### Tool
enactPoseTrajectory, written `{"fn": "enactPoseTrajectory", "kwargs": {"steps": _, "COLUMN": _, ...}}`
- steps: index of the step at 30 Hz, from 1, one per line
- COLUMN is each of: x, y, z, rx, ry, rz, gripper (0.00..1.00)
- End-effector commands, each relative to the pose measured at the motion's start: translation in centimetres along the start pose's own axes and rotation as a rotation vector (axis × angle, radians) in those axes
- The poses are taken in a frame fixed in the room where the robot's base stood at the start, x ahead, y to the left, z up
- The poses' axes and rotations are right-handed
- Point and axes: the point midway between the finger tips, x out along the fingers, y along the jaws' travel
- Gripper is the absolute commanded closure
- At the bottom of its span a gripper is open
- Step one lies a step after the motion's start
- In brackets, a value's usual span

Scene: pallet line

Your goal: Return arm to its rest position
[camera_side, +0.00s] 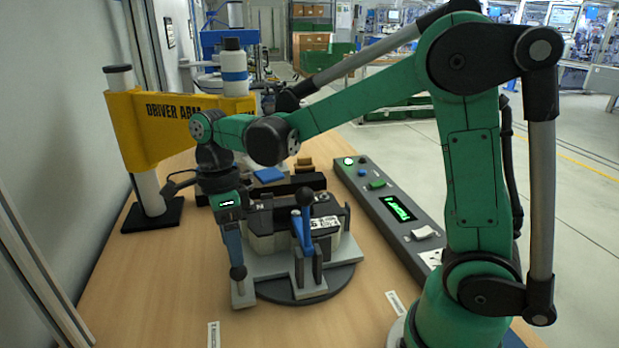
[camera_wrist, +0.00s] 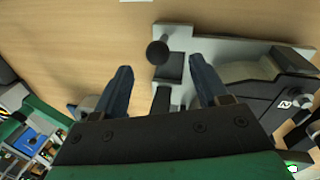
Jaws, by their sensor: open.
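My green arm reaches from the right over the wooden table. My gripper (camera_side: 235,258) points down at the left edge of the grey fixture plate (camera_side: 270,265). In the wrist view my gripper (camera_wrist: 162,82) has two dark blue fingers spread apart, with no object clamped between them. A black knob (camera_wrist: 157,52) of a clamp shows in the gap between the fingers; I cannot tell how deep it sits between them. The knob also shows in the side view (camera_side: 238,272), at the finger's lower end.
A dark-topped block unit (camera_side: 322,213) sits on the fixture, with a blue-handled clamp (camera_side: 307,240) in front. A control panel (camera_side: 385,200) lies right. A yellow driver arm (camera_side: 150,122) on a post stands left, beside the wall. Bare table lies at the front left.

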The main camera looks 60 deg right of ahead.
Motion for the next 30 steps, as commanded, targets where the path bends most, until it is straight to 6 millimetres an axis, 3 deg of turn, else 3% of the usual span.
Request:
{"fn": "enactPoseTrajectory", "kwargs": {"steps": 4, "x": -1.6, "y": 0.0, "z": 0.0, "rx": 0.000, "ry": 0.000, "rz": -0.001, "gripper": 0.33}}
{"fn": "enactPoseTrajectory", "kwargs": {"steps": 16, "x": 4.2, "y": 0.1, "z": 0.0, "rx": -0.003, "ry": 0.001, "rz": 0.002, "gripper": 0.33}}
{"fn": "enactPoseTrajectory", "kwargs": {"steps": 21, "x": 4.3, "y": 1.4, "z": -0.8, "rx": -0.103, "ry": 0.020, "rz": 0.003, "gripper": 0.33}}
{"fn": "enactPoseTrajectory", "kwargs": {"steps": 30, "x": 4.3, "y": 1.4, "z": -0.8, "rx": -0.110, "ry": 0.022, "rz": 0.002, "gripper": 0.33}}
